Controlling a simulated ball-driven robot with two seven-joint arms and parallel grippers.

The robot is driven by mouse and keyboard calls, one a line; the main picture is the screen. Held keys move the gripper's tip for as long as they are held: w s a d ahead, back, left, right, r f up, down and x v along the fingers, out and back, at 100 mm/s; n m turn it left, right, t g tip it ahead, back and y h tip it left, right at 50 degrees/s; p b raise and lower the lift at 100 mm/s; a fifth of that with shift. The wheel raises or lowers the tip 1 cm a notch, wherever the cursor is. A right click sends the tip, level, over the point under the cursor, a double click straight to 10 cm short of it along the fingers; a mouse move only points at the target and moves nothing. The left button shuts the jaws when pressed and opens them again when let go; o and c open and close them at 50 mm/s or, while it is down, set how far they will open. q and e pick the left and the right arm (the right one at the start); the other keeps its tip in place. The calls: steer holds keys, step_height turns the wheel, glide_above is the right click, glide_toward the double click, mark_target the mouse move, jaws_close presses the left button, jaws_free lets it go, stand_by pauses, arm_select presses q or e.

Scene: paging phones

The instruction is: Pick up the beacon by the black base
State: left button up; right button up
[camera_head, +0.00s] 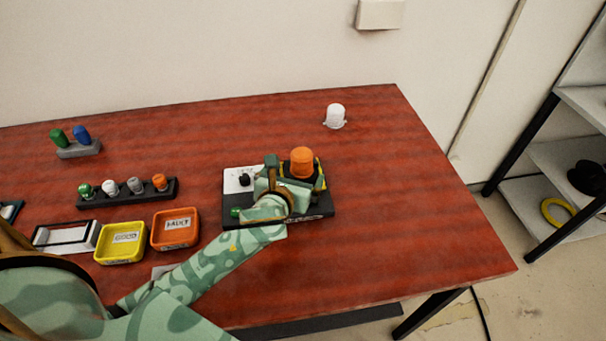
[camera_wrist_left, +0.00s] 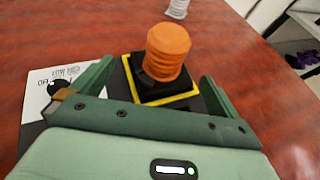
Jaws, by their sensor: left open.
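The beacon has an orange ribbed cap (camera_head: 302,161) on a black base. It stands upright on a yellow-edged square at the right of a dark board (camera_head: 318,212). In the left wrist view the orange cap (camera_wrist_left: 168,48) and the black base (camera_wrist_left: 146,86) show clearly. My left gripper (camera_head: 290,183) is over the board, just in front of the beacon. In the left wrist view its two green fingers (camera_wrist_left: 155,80) are open, one on each side of the beacon's base, with gaps visible. The gripper hides part of the board and base in the head view. My right gripper is not in view.
A white card with a black knob (camera_head: 243,180) lies on the board's left. A white dome (camera_head: 335,116) stands behind. A yellow tray (camera_head: 103,255), an orange tray (camera_head: 156,244) and a dark rack of small caps (camera_head: 130,197) are left. The table's right side is clear.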

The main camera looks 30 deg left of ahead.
mark_target(296, 170)
arm_select(q)
steer(key=shift+w+a+f, duration=0.1)
steer(key=shift+w+f, duration=0.1)
steer(key=shift+w, duration=0.15)
steer(key=b+x, duration=0.2)
steer(key=x, duration=0.2)
steer(key=shift+w+a+f, duration=0.1)
steer(key=shift+w+a, duration=0.05)
steer(key=shift+w, duration=0.45)
steer(key=shift+s, duration=0.1)
steer(key=shift+c, duration=0.7)
steer(key=c, duration=0.9)
